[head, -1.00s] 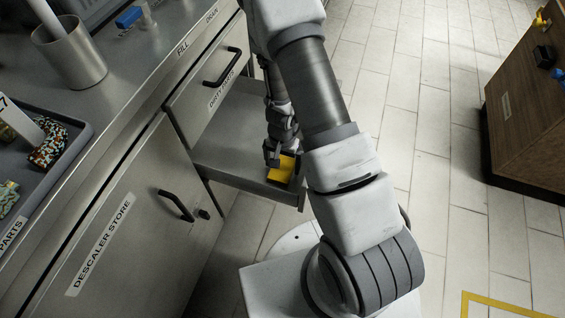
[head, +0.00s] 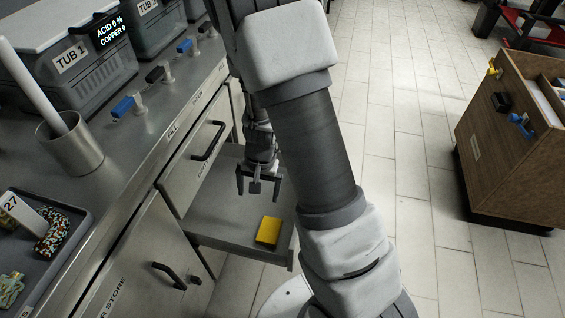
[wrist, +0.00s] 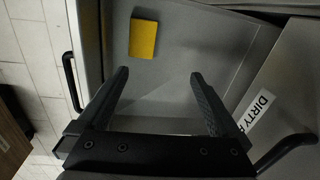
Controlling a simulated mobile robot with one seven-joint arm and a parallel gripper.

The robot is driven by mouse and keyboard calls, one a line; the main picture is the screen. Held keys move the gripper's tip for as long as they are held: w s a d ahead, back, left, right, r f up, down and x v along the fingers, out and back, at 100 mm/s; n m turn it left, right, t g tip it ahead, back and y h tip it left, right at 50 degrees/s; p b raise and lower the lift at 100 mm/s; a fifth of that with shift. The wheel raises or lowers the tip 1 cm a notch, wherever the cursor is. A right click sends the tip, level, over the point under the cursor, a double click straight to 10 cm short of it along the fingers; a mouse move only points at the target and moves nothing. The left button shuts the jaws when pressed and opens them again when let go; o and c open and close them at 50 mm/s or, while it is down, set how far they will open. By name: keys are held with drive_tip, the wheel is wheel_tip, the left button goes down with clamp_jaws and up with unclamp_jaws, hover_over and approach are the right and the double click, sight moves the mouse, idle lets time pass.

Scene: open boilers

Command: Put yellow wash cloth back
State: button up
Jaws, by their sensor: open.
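The yellow wash cloth (head: 268,230) is a flat rectangular pad. It lies on the floor of a pulled-out grey metal drawer (head: 215,206), close to the drawer's front. My gripper (head: 259,197) is open and empty, above the drawer and apart from the cloth. In the wrist view, the cloth (wrist: 143,39) lies beyond the open fingertips (wrist: 158,73), in clear sight. The drawer's front with a dark handle (wrist: 71,82) shows at the left there.
A closed front with a black handle (head: 208,141) and a counter stand left of the open drawer. The counter holds a metal cup (head: 75,148), a parts tray (head: 72,248) and Tub 1 (head: 75,75). A wooden cabinet (head: 500,150) stands right. Tiled floor between is clear.

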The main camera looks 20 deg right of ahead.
wheel_tip(320, 180, up, 11)
drive_tip(key=a+n+t+y, duration=0.1)
drive_tip(key=a+n, duration=0.1)
drive_tip(key=s+d+r+n+t+h, duration=0.1)
drive_tip(key=s+d+r+n+t, duration=0.1)
drive_tip(key=s+r, duration=0.5)
drive_tip(key=s+d+r+n+t+h, duration=0.1)
drive_tip(key=s+r+n+t, duration=0.1)
drive_tip(key=s+r, duration=0.6)
wheel_tip(320, 180, up, 4)
drive_tip(key=shift+s+d+f, duration=0.1)
drive_tip(key=shift+s+d, duration=0.05)
drive_tip(key=shift+d, duration=0.25)
